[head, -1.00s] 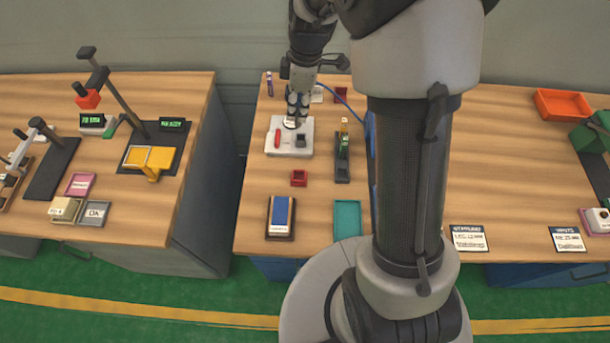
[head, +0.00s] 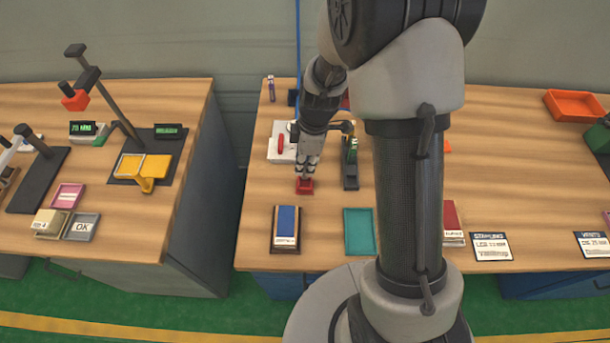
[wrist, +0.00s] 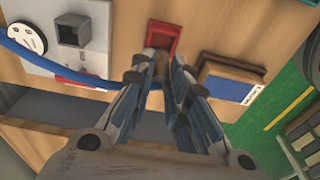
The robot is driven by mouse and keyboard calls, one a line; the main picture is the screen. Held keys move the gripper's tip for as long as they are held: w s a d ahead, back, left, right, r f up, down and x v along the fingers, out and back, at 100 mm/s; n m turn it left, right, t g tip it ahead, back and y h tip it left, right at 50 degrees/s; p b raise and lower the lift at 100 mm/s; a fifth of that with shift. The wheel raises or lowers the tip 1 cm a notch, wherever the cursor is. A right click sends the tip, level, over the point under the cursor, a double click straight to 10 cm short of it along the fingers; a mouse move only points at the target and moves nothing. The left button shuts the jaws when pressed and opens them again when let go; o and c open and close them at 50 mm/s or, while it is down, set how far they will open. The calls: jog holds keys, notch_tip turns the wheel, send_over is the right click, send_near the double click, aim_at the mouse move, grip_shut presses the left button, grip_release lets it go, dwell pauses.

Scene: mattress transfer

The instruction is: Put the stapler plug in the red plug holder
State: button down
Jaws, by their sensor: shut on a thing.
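The red plug holder (head: 305,187) is a small red block on the middle table, and it also shows in the wrist view (wrist: 163,36). My gripper (head: 305,172) points down right at the holder, and its fingers (wrist: 160,65) overlap the holder's near edge in the wrist view. It is shut on the stapler plug, which is mostly hidden between the fingers. A blue cable (wrist: 50,70) runs to the fingers in the wrist view. I cannot tell whether the plug is inside the holder or just above it.
A white socket box (head: 276,152) with a red switch lies behind the holder. A green-and-black stapler-like device (head: 350,165) stands to the right.

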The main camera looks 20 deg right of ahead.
jog(key=shift+f+b, duration=0.7)
jog(key=shift+f, duration=1.55)
jog(key=shift+f, duration=0.15)
jog(key=c, duration=1.6)
grip_release()
jog(key=shift+o, duration=0.2)
